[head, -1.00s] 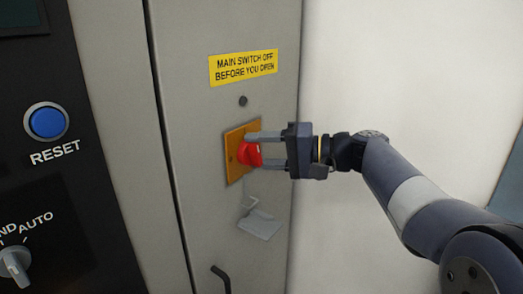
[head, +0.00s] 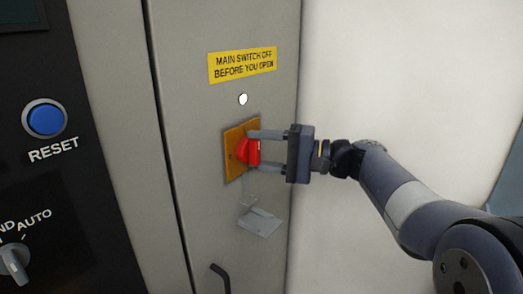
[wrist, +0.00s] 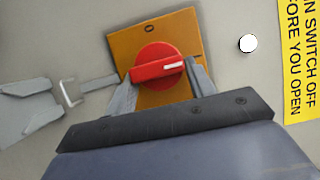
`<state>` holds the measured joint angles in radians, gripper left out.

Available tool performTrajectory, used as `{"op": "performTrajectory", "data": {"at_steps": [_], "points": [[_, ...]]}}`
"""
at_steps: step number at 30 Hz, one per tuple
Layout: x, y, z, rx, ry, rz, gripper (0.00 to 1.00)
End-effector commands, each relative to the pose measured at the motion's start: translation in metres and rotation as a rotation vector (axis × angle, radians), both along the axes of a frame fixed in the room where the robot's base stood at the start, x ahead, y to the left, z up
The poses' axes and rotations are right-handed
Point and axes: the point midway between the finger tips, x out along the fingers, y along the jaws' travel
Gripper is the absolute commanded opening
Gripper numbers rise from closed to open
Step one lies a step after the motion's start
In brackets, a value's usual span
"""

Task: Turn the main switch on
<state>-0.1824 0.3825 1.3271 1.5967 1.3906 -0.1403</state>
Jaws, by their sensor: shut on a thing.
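The main switch is a red rotary handle (head: 250,151) on an orange-yellow plate (head: 231,168) on the grey cabinet door. In the wrist view, the red handle (wrist: 157,64) has its white mark pointing right, towards a short line on the plate (wrist: 152,104); an "O" shows at the plate's top. In the head view the handle stands upright. My gripper (head: 252,152) is shut on the handle, one finger above and one below. A small round lamp (head: 243,99) above the plate is bright white.
A yellow warning label (head: 243,65) is above the lamp. A grey hasp (head: 260,222) hangs below the plate, and a dark door handle (head: 221,277) is lower. A black panel at left has a blue RESET button (head: 46,120) and a selector knob (head: 14,262).

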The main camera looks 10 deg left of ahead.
Motion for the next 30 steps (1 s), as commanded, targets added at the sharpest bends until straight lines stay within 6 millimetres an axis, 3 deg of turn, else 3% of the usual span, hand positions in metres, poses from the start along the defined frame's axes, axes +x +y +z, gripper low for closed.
{"op": "performTrajectory", "data": {"at_steps": [1,2,9,20,30], "points": [[0.0,0.0,0.0,0.0,0.0,-0.001,0.29],[0.0,0.0,0.0,0.0,0.0,-0.001,0.52],[0.0,0.0,0.0,0.0,-0.001,-0.001,0.72],[0.001,-0.008,-0.001,0.0,-0.001,-0.002,0.72],[0.001,-0.071,-0.001,-0.001,-0.001,-0.006,0.72]]}}
